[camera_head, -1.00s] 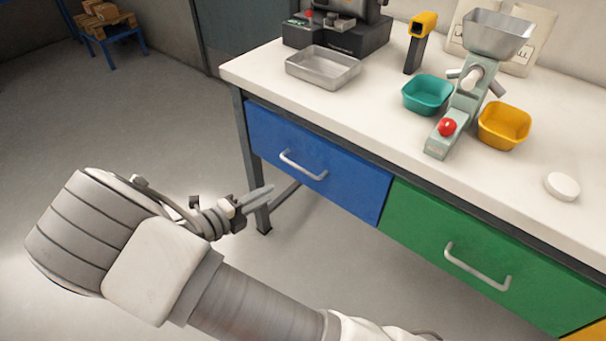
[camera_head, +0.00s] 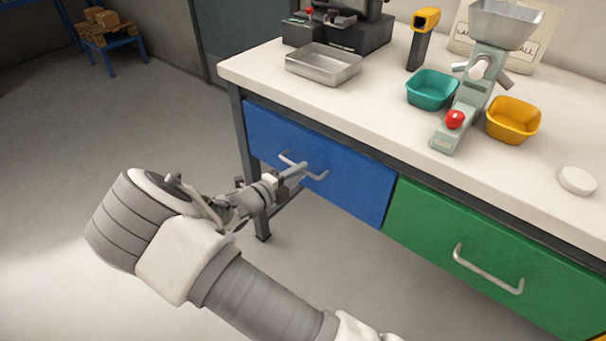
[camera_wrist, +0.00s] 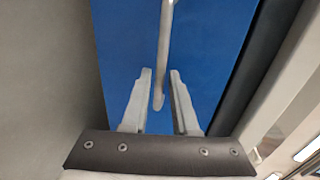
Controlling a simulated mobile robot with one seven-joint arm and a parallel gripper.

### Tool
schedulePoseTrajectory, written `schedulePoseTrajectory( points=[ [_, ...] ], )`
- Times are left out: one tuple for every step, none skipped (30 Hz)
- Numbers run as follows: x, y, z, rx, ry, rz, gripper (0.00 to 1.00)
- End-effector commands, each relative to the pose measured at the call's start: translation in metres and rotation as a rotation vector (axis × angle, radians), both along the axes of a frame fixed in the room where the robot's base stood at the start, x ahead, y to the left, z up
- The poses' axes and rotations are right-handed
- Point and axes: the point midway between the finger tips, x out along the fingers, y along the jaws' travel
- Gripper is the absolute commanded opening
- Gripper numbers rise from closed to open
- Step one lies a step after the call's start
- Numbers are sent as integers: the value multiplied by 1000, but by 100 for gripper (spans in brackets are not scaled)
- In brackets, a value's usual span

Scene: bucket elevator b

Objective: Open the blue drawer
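The blue drawer (camera_head: 350,180) is the leftmost drawer under the white workbench, and its front looks flush with the frame. Its silver bar handle (camera_head: 318,176) runs across the front. My gripper (camera_head: 296,172) is at the left part of the handle. In the wrist view my gripper (camera_wrist: 160,88) is open, with one finger on each side of the handle (camera_wrist: 163,50), and gaps show between the fingers and the bar. The blue drawer front (camera_wrist: 215,50) fills the background there. I cannot tell how far past the bar the fingertips reach.
A green drawer (camera_head: 440,245) with a silver handle sits to the right. On the benchtop (camera_head: 390,120) stand a metal tray (camera_head: 323,66), a teal bin (camera_head: 432,90), a yellow bin (camera_head: 512,120) and a hopper device (camera_head: 470,100).

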Motion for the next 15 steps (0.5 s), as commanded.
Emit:
schedulePoseTrajectory(
  points=[
    [5,-4,-3,0,-1,-1,27],
    [7,-6,-4,0,0,-2,27],
    [10,-8,-4,1,0,-1,27],
    [12,-9,-4,1,0,-1,27],
    [13,-10,-4,1,0,-1,27],
    [14,-11,-4,1,-1,0,27],
    [15,-12,-4,1,-1,0,27],
    [16,-12,-4,1,-1,0,27],
    [16,-12,-4,1,-1,0,27],
    [16,-12,-4,1,-1,1,27],
    [16,-12,-4,1,-1,1,27],
    [16,-12,-4,1,-1,1,27],
    [16,-12,-4,1,-1,0,27],
    [16,-12,-4,1,-1,0,27],
    [16,-12,-4,1,-1,0,27]
  ],
)
